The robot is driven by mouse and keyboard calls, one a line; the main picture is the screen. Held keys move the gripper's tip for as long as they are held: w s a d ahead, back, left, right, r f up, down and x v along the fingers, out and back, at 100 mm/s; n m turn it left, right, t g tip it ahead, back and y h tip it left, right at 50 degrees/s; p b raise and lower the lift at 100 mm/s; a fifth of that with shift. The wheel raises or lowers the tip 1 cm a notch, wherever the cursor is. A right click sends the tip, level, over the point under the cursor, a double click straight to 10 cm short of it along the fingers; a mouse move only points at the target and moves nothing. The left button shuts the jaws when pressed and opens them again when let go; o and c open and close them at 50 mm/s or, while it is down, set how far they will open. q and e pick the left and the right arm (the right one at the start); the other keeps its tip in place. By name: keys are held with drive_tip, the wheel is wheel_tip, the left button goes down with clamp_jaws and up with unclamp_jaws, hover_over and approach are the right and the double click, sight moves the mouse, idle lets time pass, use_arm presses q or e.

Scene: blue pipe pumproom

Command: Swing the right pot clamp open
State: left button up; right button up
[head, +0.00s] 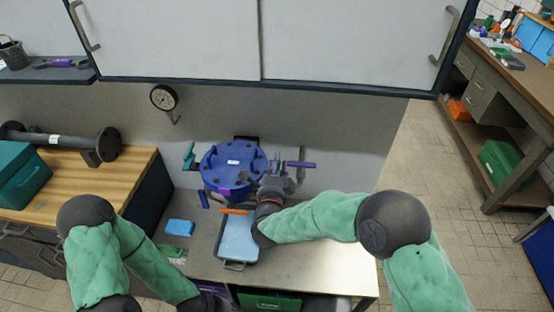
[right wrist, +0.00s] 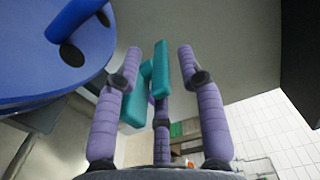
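The blue pot (head: 228,172) stands on the workbench with its round lid on top. A teal clamp (head: 189,156) shows at its left side. The right clamp is mostly hidden behind my right gripper (head: 284,164) in the head view. In the right wrist view, the right clamp's teal bar (right wrist: 160,70) stands between the spread purple fingers of my right gripper (right wrist: 158,54), with gaps on both sides. The pot's blue rim (right wrist: 55,65) fills the upper left there. My left arm hangs low at the bottom left; its gripper is not clearly visible.
A gauge (head: 163,97) is on the wall behind. White cabinets (head: 180,40) overhang the bench. The bench's right part is clear.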

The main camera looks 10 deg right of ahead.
drive_tip(key=v, duration=0.9)
drive_tip(key=shift+s, duration=0.35)
drive_tip(key=s+d+f+n+g+y, duration=0.1)
drive_tip(key=d+f+n+g+y, duration=0.25)
drive_tip(key=f, duration=0.85)
drive_tip(key=s+f+n+g+y, duration=0.2)
drive_tip(key=f+n+g, duration=0.4)
drive_tip(key=f, duration=0.6)
drive_tip(key=s+f+n+g+y, duration=0.1)
drive_tip(key=s+f+n+g, duration=0.2)
drive_tip(key=s+f, duration=0.3)
drive_tip(key=s+a+f+n+g+y, duration=0.1)
drive_tip(key=s+f+n+g, duration=0.3)
drive_tip(key=s, duration=0.8)
drive_tip(key=shift+s+f+n+y, duration=0.25)
drive_tip(key=shift+f+n+y, duration=0.3)
drive_tip(key=shift+f+n, duration=0.6)
drive_tip(key=shift+f+g, duration=0.1)
drive_tip(key=shift+g, duration=0.15)
